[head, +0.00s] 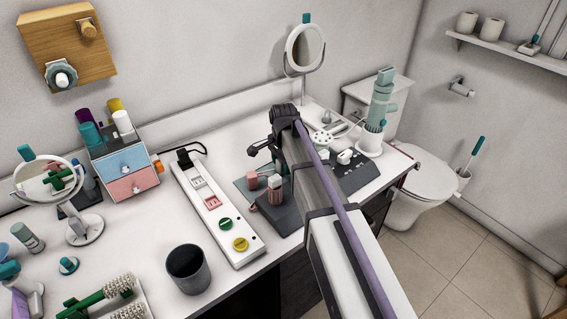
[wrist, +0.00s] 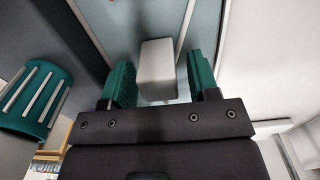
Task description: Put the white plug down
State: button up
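In the wrist view, my gripper (wrist: 162,82) has two teal fingers, one on each side of a pale, boxy block that looks like the white plug (wrist: 157,70). The left finger meets the block's edge. A narrow strip shows between the block and the right finger, so I cannot tell whether it is gripped. In the head view my arm hides the gripper's fingertips. A small white block (head: 345,156) shows on a dark board (head: 358,173) right of my arm; I cannot tell whether it is the same plug.
A white power strip (head: 199,190) with green and yellow round buttons lies left of my arm. Pink blocks (head: 275,186) stand close beside the arm. A dark cup (head: 188,269) is near the counter's front edge. A teal striped object (wrist: 34,98) is left in the wrist view.

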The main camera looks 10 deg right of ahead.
jog(key=shift+r, duration=0.1)
notch_tip(320, 180, up, 13)
jog(key=p, duration=1.3)
jog(key=s+n, duration=1.3)
jog(key=s, duration=0.8)
jog(key=shift+s+a+f, duration=0.2)
jog(key=shift+s+f, duration=0.05)
jog(key=shift+s, duration=0.05)
